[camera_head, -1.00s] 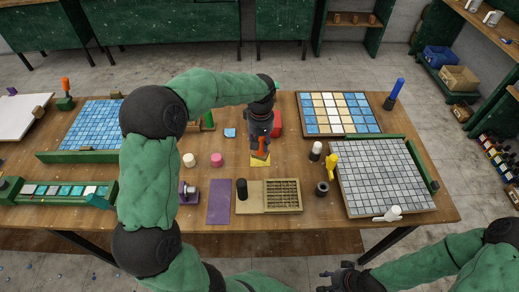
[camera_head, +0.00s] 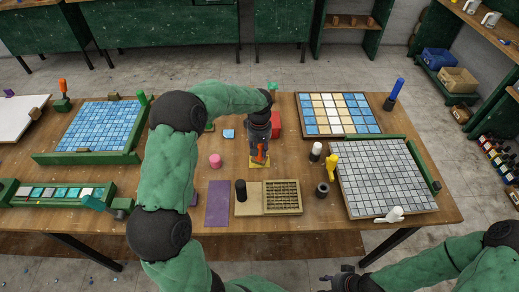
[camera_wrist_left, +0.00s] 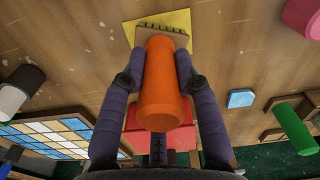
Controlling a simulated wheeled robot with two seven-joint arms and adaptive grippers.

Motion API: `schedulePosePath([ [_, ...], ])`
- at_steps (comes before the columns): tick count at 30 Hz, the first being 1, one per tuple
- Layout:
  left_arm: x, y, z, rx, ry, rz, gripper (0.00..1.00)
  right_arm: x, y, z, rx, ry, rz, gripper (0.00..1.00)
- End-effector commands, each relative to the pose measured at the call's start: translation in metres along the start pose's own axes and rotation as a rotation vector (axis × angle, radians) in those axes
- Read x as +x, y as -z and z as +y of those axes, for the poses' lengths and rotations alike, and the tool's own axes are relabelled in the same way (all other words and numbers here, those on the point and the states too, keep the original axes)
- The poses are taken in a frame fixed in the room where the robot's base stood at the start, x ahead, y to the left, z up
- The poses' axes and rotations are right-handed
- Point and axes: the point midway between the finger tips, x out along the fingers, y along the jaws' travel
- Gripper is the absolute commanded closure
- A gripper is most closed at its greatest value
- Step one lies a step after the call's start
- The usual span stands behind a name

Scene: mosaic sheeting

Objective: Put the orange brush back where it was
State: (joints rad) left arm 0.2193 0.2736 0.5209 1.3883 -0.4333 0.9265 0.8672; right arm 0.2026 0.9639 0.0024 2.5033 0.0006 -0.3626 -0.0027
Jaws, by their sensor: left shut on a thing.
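My left gripper (camera_head: 260,146) is shut on the orange handle of a brush (camera_head: 261,153). In the left wrist view, the orange handle (camera_wrist_left: 163,85) sits between the two fingers (camera_wrist_left: 163,80), with a tan head with dark notches or bristles at its far end. The brush is over a yellow square (camera_head: 253,164) on the table; that square also shows in the left wrist view (camera_wrist_left: 178,20). I cannot tell whether the head touches it. Another orange-handled item (camera_head: 62,86) stands in a green block at the far left. My right gripper (camera_head: 343,279) is at the bottom, its jaws unclear.
A red object (camera_head: 276,124) stands right behind the gripper. A compartmented tray (camera_head: 267,210) and purple strip (camera_head: 217,203) lie in front. A pink cylinder (camera_head: 216,160) is to the left; a yellow item (camera_head: 332,166) and grey tile panel (camera_head: 389,176) are to the right.

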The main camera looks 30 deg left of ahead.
Motion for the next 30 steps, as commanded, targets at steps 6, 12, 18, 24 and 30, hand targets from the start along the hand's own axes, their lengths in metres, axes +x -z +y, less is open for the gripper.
schedulePosePath([
  [6, 0.004, 0.0, 0.0, 0.0, 0.0, -0.001, 0.65, 0.002, 0.0, 0.001, 0.0, 0.0, 0.0, 0.6],
  [12, 0.003, 0.0, 0.0, 0.0, 0.0, -0.001, 0.44, 0.002, 0.0, 0.001, 0.0, 0.0, 0.0, 0.6],
  [18, 0.003, 0.0, 0.0, 0.0, 0.0, -0.001, 0.44, 0.001, 0.0, 0.001, 0.0, 0.0, 0.0, 0.6],
  [24, -0.014, 0.0, 0.001, -0.001, -0.003, 0.002, 0.44, -0.003, 0.0, -0.001, 0.0, 0.0, 0.0, 0.6],
  [30, -0.054, 0.001, 0.001, -0.001, -0.003, 0.003, 0.44, -0.011, 0.0, -0.004, 0.0, 0.0, 0.0, 0.6],
])
